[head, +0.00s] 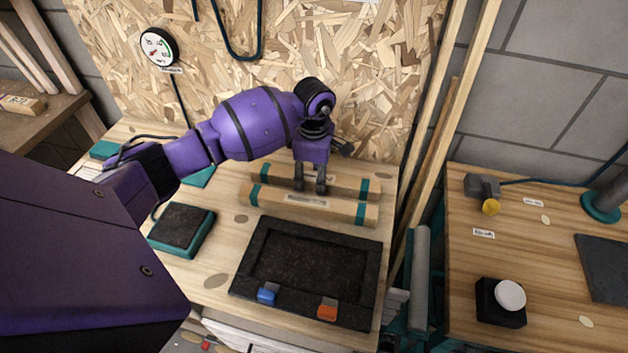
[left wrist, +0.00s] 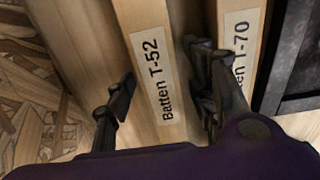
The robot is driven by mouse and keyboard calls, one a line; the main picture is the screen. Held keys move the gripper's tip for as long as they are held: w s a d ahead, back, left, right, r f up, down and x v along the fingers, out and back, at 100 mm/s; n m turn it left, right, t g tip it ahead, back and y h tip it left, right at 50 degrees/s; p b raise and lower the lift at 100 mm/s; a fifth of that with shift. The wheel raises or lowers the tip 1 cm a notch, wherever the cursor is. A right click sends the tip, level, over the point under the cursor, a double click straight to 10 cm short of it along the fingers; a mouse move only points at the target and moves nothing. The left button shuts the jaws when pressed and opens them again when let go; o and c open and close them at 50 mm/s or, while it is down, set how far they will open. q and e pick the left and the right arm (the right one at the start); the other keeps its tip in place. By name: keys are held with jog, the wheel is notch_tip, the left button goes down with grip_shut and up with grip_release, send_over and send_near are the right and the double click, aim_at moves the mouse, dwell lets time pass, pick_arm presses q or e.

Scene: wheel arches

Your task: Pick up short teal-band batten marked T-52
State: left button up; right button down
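The T-52 batten (head: 347,184) is the rear of two wooden battens with teal bands lying side by side on the bench. Its label reads "Batten T-52" in the left wrist view (left wrist: 157,75). The front batten (head: 285,200) is marked T-70, and its label is partly hidden by a finger in the left wrist view (left wrist: 238,50). My left gripper (head: 310,187) points down over the rear batten. In the left wrist view its open fingers (left wrist: 163,98) are on either side of T-52, with the right finger between the two battens. I cannot tell whether they touch it. My right gripper is not in view.
A black tray (head: 240,282) with a blue and an orange clip lies in front of the battens. A teal-edged dark pad (head: 180,230) is to the left. The chipboard wall (head: 370,80) stands behind. A side bench (head: 560,265) is at the right.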

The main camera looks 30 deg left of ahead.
pick_arm(q)
jog(key=c, duration=1.1)
grip_shut()
jog(key=shift+r, duration=0.15)
